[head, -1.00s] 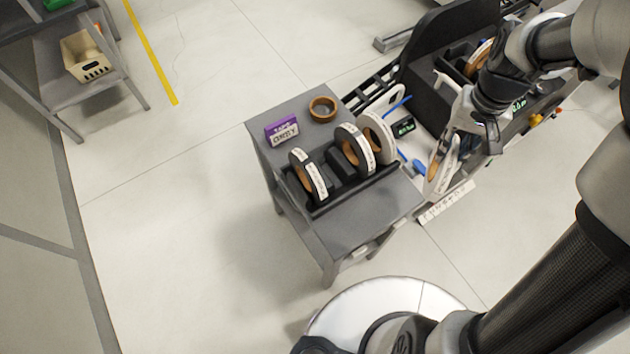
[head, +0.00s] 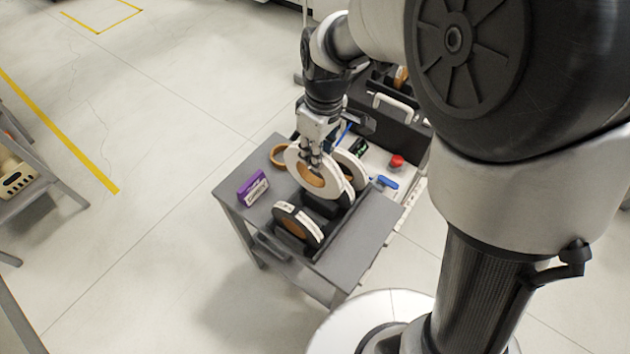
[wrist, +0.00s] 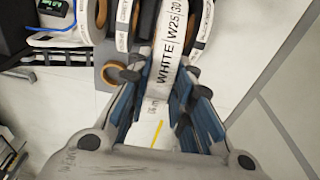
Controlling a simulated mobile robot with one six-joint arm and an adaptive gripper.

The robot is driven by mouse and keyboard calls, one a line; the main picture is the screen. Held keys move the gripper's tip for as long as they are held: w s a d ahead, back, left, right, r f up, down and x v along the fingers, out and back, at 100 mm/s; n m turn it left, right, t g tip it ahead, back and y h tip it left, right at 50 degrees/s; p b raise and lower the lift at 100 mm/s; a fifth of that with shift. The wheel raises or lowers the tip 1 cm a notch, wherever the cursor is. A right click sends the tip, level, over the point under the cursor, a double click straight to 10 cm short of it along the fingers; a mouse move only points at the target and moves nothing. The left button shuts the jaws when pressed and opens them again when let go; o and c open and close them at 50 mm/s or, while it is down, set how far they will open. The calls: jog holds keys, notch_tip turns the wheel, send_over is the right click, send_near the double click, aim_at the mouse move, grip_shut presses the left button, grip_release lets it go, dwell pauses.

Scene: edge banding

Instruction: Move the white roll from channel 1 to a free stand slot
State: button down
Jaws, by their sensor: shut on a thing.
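My gripper (head: 317,152) is shut on the white roll (head: 296,163), which has a brown core and is held upright above the black stand (head: 336,222). In the wrist view the roll (wrist: 166,52) stands between the blue finger pads of my gripper (wrist: 160,88), and its rim label reads "WHITE". A dark roll with a white label (head: 297,226) sits in the stand's near slot. Other white-rimmed rolls (head: 352,168) stand behind the held roll, which partly hides them. I cannot tell whether the held roll touches the stand.
The stand is on a grey table (head: 365,232). A purple box (head: 252,188) and a flat brown ring (head: 279,156) lie at its left side. A dark machine with a red button (head: 397,161) adjoins the far right. The table's front right corner is bare.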

aim_at(316, 193)
notch_tip(316, 193, down, 16)
jog(key=b, duration=0.4)
jog(key=shift+r, duration=0.1)
jog(key=shift+f+b, duration=0.3)
jog(key=shift+f, duration=0.1)
jog(key=c, duration=1.4)
grip_release()
jog(key=shift+s+r, duration=0.1)
